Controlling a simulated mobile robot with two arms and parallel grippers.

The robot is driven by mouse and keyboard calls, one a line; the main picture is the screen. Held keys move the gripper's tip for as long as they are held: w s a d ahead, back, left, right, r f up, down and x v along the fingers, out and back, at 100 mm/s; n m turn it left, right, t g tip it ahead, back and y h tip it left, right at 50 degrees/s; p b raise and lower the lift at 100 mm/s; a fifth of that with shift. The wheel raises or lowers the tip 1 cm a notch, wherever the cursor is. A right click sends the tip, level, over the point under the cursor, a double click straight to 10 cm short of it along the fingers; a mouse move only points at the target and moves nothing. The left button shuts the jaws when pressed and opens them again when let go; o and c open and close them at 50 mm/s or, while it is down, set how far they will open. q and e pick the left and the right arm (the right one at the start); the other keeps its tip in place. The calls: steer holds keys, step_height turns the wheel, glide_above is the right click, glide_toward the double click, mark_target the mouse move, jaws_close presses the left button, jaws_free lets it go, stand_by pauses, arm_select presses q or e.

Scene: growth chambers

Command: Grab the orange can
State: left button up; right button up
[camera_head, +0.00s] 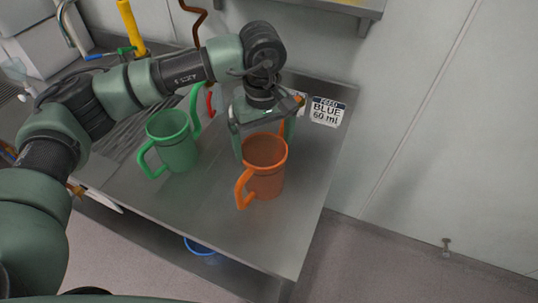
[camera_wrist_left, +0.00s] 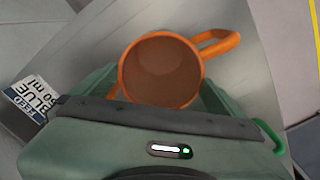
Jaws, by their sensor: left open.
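The orange can (camera_head: 265,168), a mug-like vessel with handles, stands upright on the metal counter (camera_head: 215,215). In the left wrist view the orange can (camera_wrist_left: 162,72) shows from above, its mouth open and apparently empty. My left gripper (camera_head: 264,138) is open at the far side of the can, with a finger toward each side of it. In the left wrist view the can lies between the fingers of the left gripper (camera_wrist_left: 160,95). Whether the fingers touch it is hard to tell. My right gripper is not in view.
A green can (camera_head: 172,140) with handles stands left of the orange one, below my left arm. A label card reading "FEED BLUE 60 ml" (camera_head: 327,111) is at the back right. A blue round object (camera_head: 203,246) is below the counter. The counter's front right is clear.

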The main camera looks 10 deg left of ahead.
mark_target(263, 157)
arm_select(q)
step_height(263, 157, down, 6)
steer(key=p, duration=0.3)
steer(key=shift+a, duration=0.1)
steer(key=c, duration=1.2)
steer(key=shift+o, duration=0.2)
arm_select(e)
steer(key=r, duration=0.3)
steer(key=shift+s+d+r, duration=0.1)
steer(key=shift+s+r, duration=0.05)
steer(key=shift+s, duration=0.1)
arm_select(q)
steer(key=shift+w, duration=0.1)
